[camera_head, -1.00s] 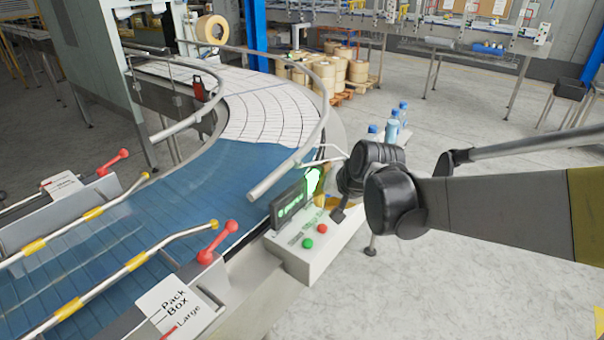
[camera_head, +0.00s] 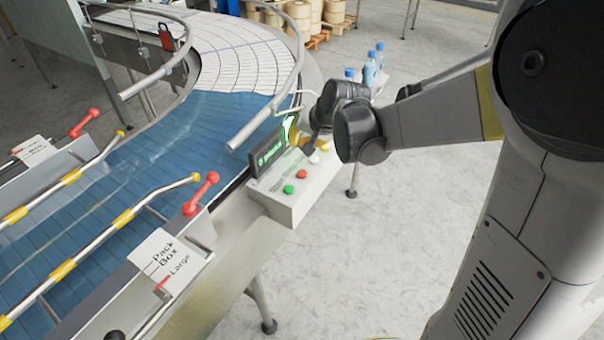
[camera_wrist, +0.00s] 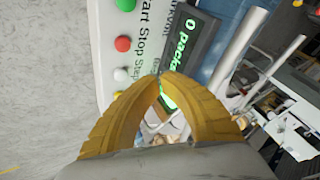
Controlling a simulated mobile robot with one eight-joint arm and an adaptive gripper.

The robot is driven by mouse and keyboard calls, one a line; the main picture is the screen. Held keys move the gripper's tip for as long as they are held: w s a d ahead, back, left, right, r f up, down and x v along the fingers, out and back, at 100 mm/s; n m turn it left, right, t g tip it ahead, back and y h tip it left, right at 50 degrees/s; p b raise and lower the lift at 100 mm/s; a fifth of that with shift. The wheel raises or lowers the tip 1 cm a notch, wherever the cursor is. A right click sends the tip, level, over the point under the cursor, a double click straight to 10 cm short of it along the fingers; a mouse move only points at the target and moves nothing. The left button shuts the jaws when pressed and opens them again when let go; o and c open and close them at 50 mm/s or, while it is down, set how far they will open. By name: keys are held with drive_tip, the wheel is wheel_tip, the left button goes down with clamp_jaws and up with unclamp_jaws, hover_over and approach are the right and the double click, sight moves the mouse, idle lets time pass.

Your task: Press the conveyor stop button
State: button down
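The conveyor control box (camera_head: 296,202) stands at the conveyor's edge, with a dark display reading green text. On its sloped top are a green button (camera_head: 289,189), a red button (camera_head: 302,174) and a white button (camera_head: 314,158). In the wrist view the red button (camera_wrist: 123,43) sits beside the word "Stop", with the white button (camera_wrist: 120,74) and a yellow one (camera_wrist: 117,94) below it. My gripper (camera_wrist: 162,80) has yellow fingers whose tips meet, with nothing held. It is at the far end of the box, beside the display and apart from the red button. My wrist partly hides the fingers in the head view.
The curved conveyor (camera_head: 150,140) with blue belt and metal guard rails (camera_head: 262,120) runs left of the box. A "Pack Box Large" sign (camera_head: 165,262) and red-knobbed levers stand nearer. Blue-capped bottles (camera_head: 370,72) are behind my wrist. Floor right of the box is open.

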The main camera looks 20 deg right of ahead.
drive_tip(key=b, duration=0.5)
hover_over(295, 169)
drive_tip(key=s, duration=0.2)
drive_tip(key=f, duration=0.7)
drive_tip(key=shift+s+d+f, duration=0.1)
drive_tip(key=shift+d+f, duration=0.05)
drive_tip(key=shift+d, duration=0.15)
drive_tip(key=shift+f+b, duration=0.45)
drive_tip(key=shift+b, duration=0.1)
drive_tip(key=shift+f+b, duration=0.45)
drive_tip(key=shift+f, duration=0.05)
idle(0.6)
drive_tip(key=shift+r, duration=0.15)
drive_tip(key=shift+r+p, duration=0.7)
drive_tip(key=shift+r, duration=0.1)
drive_tip(key=shift+r+p, duration=1.85)
drive_tip(key=shift+r, duration=0.7)
